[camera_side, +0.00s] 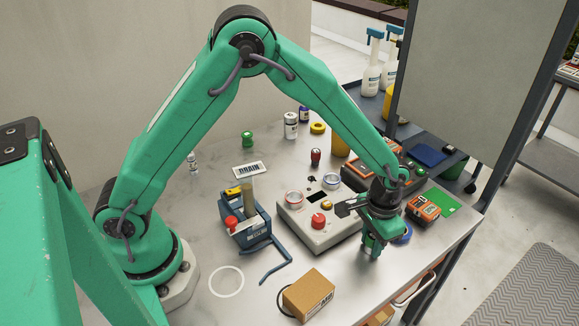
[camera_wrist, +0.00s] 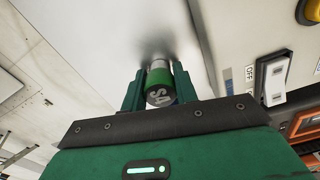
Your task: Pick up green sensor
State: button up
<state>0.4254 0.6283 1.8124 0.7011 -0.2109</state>
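The green sensor (camera_wrist: 160,84) is a short cylinder with a green body, a silvery top and pale lettering on its near end. It shows in the wrist view between the two green fingers of my gripper (camera_wrist: 160,88), which touch it on both sides. In the side view my gripper (camera_side: 372,246) points down at the right part of the metal table, close to its front edge. There the fingers largely hide the sensor. I cannot tell whether the sensor touches the tabletop.
A grey control box (camera_side: 318,222) with a red knob stands left of my gripper. An orange device (camera_side: 423,209) and a blue ring (camera_side: 404,233) lie to its right. A cardboard box (camera_side: 309,294) sits at the front. A small green object (camera_side: 247,140) stands farther back.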

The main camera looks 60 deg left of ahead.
jog(key=c, duration=0.4)
jog(key=shift+r, duration=0.8)
notch_tip(320, 180, up, 2)
jog(key=shift+w+r, duration=0.1)
jog(key=shift+r, duration=0.05)
jog(key=s+d+r, duration=0.2)
jog(key=s, duration=0.1)
jog(key=s+d+r, duration=0.2)
jog(key=s, duration=0.1)
jog(key=s+d+r, duration=0.2)
jog(key=s+r, duration=0.1)
jog(key=shift+s+d, duration=0.3)
jog(key=shift+s, duration=0.1)
